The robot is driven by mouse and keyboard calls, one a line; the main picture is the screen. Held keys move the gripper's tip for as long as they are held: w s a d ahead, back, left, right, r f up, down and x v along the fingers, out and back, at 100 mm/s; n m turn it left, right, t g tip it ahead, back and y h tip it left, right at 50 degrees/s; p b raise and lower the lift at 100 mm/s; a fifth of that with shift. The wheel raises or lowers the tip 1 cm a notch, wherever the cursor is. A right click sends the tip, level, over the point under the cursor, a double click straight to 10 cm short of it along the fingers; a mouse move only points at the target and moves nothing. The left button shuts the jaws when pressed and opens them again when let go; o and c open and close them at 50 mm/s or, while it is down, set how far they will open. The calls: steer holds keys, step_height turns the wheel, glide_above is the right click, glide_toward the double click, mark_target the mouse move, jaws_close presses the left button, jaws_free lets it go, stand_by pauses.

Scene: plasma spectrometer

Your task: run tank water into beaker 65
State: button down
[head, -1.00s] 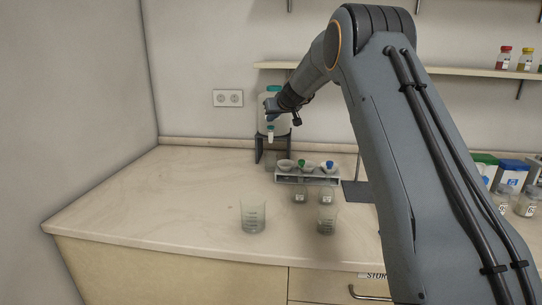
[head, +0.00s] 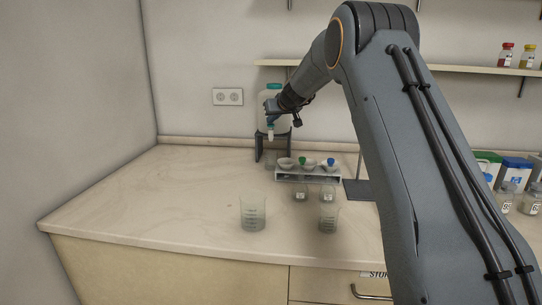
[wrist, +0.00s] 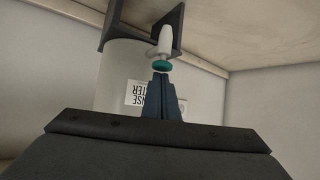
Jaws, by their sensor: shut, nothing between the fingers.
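The water tank (head: 275,92) has a teal cap and stands on a dark stand (head: 258,150) against the back wall. In the wrist view the tank (wrist: 118,75) appears upside down, with part of a "RINSE WATER" label. Its white tap (wrist: 165,42) has a teal part (wrist: 162,66) right at my fingertips. My gripper (wrist: 161,76) is shut with nothing held; I cannot tell whether it touches the tap. A faint glass shape (head: 270,161) shows below the tap, partly hidden. Two clear beakers stand nearer the front, one left (head: 253,215) and one right (head: 328,218). No beaker number is readable.
More bottles and boxes (head: 515,172) stand far right, beyond my arm. The left part of the counter (head: 145,205) is clear.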

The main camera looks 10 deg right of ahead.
steer(key=shift+f+b, duration=0.45)
steer(key=shift+b, duration=0.25)
stand_by(1.7)
steer(key=shift+r, duration=0.1)
stand_by(4.2)
steer(key=shift+r+p, duration=0.8)
steer(key=shift+r, duration=0.25)
